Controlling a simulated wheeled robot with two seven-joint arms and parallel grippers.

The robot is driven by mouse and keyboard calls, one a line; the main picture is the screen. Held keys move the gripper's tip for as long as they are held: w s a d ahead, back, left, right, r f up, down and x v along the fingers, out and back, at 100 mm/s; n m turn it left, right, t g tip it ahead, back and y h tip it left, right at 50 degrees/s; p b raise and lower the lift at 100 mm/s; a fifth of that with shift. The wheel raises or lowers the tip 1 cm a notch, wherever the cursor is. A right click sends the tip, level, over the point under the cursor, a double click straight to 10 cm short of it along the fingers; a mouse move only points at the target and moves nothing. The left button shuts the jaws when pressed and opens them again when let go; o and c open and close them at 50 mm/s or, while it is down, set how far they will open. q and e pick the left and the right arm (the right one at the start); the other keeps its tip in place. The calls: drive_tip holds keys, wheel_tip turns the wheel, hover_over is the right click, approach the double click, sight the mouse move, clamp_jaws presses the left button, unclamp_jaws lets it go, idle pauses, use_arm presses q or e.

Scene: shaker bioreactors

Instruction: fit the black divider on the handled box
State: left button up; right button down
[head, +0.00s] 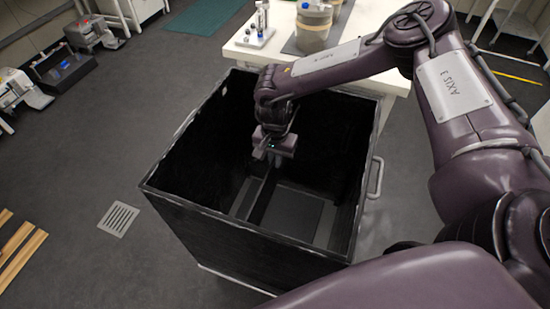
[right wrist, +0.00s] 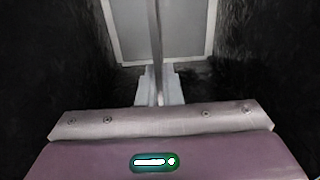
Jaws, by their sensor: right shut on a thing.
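The handled box (head: 215,228) is a large open-topped black box on the floor, with light metal handles on its sides. My right gripper (head: 273,154) reaches down inside it, near the far wall. It is shut on the upper edge of the black divider (head: 263,198), which stands edge-on between the box walls. In the right wrist view the divider (right wrist: 157,45) is a thin upright strip running away from between the fingers (right wrist: 158,92), over a grey panel with a pale border. The divider's lower edge and any slots are too dark to make out. My left gripper is out of view.
A white table (head: 375,83) with vessels (head: 313,27) stands right behind the box. Lab devices (head: 62,68) sit on the floor at the far left. Wooden slats (head: 20,250) lie at the lower left, near a floor drain (head: 118,218). The floor left of the box is mostly clear.

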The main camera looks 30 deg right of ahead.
drive_tip(key=shift+f, duration=0.2)
drive_tip(key=shift+f+b, duration=0.35)
drive_tip(key=shift+f, duration=0.05)
drive_tip(key=c, duration=1.5)
unclamp_jaws()
drive_tip(key=shift+r, duration=3.9)
